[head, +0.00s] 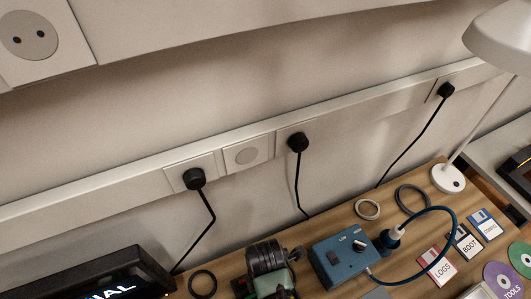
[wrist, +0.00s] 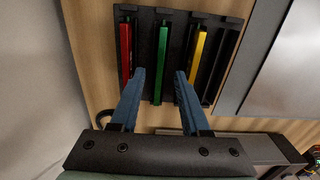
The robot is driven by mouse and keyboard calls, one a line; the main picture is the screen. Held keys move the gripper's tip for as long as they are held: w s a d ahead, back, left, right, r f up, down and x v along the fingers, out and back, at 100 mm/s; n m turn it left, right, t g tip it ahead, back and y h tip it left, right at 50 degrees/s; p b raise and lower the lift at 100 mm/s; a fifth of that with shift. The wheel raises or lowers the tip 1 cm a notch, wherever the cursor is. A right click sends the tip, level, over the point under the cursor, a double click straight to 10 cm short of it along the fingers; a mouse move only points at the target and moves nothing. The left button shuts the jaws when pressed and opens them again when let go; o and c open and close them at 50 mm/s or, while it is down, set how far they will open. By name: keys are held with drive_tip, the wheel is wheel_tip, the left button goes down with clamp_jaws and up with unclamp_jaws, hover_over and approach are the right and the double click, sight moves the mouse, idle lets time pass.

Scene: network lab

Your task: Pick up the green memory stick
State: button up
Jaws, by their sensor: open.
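The green memory stick (wrist: 162,62) stands in a slot of a black rack (wrist: 146,70) in the wrist view, between a red stick (wrist: 126,52) and a yellow stick (wrist: 197,60). My gripper (wrist: 158,73) is open, with its two blue fingers apart. In the picture the fingertips lie to either side of the green stick's lower part, the right one close to the yellow stick. I cannot tell how far above the rack the fingers are. Nothing shows between the fingers as held. The head view does not show the rack, the sticks or my gripper clearly.
The rack's rightmost slot (wrist: 219,62) looks empty, and a grey panel (wrist: 285,55) lies to its right. In the head view the wooden bench holds a blue box (head: 344,258) with a cable, labelled disks (head: 436,266), a lamp (head: 448,178) and a dark display (head: 95,280).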

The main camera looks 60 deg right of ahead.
drive_tip(key=shift+f, duration=0.85)
clamp_jaws()
